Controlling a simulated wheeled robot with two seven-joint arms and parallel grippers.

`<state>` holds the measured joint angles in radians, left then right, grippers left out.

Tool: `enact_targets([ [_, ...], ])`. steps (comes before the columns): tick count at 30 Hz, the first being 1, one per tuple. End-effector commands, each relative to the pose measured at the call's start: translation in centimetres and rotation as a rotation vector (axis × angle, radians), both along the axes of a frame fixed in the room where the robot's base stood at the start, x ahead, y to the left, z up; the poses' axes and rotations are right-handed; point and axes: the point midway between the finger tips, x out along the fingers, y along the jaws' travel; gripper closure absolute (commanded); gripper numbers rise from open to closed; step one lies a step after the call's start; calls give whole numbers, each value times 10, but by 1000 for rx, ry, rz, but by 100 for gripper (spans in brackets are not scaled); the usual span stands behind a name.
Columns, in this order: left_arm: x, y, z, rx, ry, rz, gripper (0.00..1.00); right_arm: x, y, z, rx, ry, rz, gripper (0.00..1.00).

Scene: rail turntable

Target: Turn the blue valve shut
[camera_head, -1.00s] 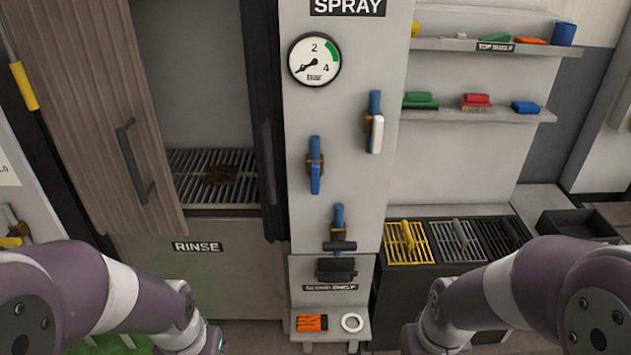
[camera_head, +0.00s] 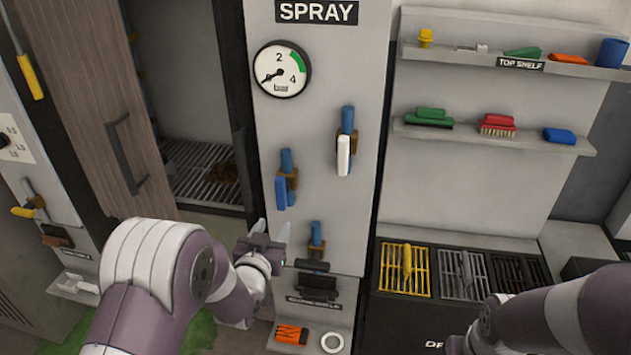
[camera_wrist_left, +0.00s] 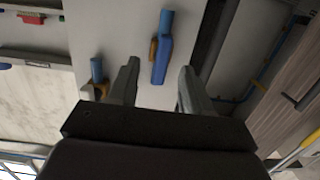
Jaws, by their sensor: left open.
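The blue valve handle (camera_head: 280,191) hangs down along its blue pipe on the light grey SPRAY panel (camera_head: 310,125), with a brass body behind it. My left gripper (camera_head: 273,231) is open and empty, just below the blue handle and apart from it. In the left wrist view the blue handle (camera_wrist_left: 161,60) shows beyond and between the two open fingers (camera_wrist_left: 157,88). A white-handled valve (camera_head: 343,155) is up to the right, and a dark-handled valve (camera_head: 313,264) is lower right. My right arm enters at lower right; its gripper is out of frame.
A pressure gauge (camera_head: 282,70) sits above the valves, its needle at the low end. A half-open wooden door (camera_head: 90,100) stands left of the rinse bay. Below the valves, a small shelf (camera_head: 318,318) holds an orange item and a white ring. Shelves with brushes are at right.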

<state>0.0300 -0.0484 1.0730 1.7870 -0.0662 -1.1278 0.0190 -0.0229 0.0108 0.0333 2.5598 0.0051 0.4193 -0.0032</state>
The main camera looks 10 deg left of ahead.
Motion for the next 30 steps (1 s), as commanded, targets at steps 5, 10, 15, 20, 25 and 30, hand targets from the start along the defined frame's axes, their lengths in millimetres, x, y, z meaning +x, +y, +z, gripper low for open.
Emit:
enact_targets([
  [5,9,-1,26,-6,-117,-5,51,0,0,2,0,0,0,57],
  [10,44,-3,27,-6,-117,-6,51,0,0,11,0,0,0,57],
  [15,86,-4,26,-6,-114,-5,51,0,0,20,0,0,0,57],
  [20,113,-5,26,-6,-115,-5,51,0,0,24,0,0,0,57],
  [25,126,-5,24,-7,-114,-5,51,0,0,26,0,0,0,57],
  [30,129,-5,24,-6,-114,-5,51,0,0,26,0,0,0,57],
])
